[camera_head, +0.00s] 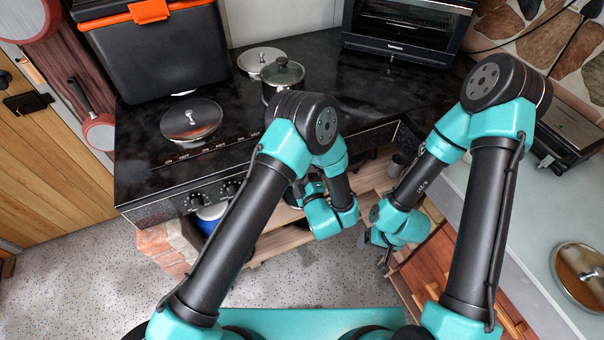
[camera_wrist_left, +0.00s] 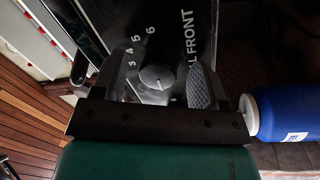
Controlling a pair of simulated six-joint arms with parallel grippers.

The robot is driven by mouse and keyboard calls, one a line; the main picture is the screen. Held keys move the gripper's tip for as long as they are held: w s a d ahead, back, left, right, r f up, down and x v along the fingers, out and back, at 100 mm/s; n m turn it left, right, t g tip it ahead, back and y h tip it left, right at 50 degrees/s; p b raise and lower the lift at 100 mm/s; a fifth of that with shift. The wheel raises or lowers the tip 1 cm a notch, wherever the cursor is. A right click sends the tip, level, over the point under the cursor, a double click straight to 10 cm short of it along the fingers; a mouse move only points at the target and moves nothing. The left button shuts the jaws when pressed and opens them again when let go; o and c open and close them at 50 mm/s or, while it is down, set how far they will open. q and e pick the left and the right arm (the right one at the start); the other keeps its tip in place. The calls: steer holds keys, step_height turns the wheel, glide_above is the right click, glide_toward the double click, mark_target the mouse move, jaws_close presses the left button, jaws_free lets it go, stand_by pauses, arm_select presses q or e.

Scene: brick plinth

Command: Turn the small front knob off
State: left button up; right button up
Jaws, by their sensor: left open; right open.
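In the left wrist view, a round grey knob (camera_wrist_left: 156,77) sits on a dark panel beside printed numbers and lettering ending in "L FRONT". My left gripper (camera_wrist_left: 160,68) is open, with one finger on each side of the knob. I cannot tell whether the fingers touch it. In the head view, my left arm hides this gripper and knob; two other knobs, one at left (camera_head: 195,201) and one at right (camera_head: 230,187), show on the stove front (camera_head: 160,212). My right gripper (camera_head: 384,266) is open and empty, low over the floor, away from the stove.
A blue container (camera_wrist_left: 285,113) stands close to the right of my left gripper in the wrist view. A lidded pot (camera_head: 283,77) and round lids (camera_head: 191,119) rest on the black stove top. A wooden cabinet (camera_head: 432,265) stands beside my right gripper.

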arm_select(q)
steer(key=v, duration=0.7)
steer(key=shift+s, duration=0.3)
stand_by(0.4)
steer(key=w+a+f+m+g+h, duration=0.3)
steer(key=a+f+m+g+h, duration=0.5)
steer(key=a, duration=0.6)
steer(key=s+a+f+m+g+h, duration=0.2)
steer(key=s+a+m+g, duration=0.5)
steer(key=s, duration=0.8)
steer(key=a+g, duration=0.2)
steer(key=a, duration=0.2)
steer(key=shift+s+f+h, duration=0.2)
steer(key=shift+h, duration=0.1)
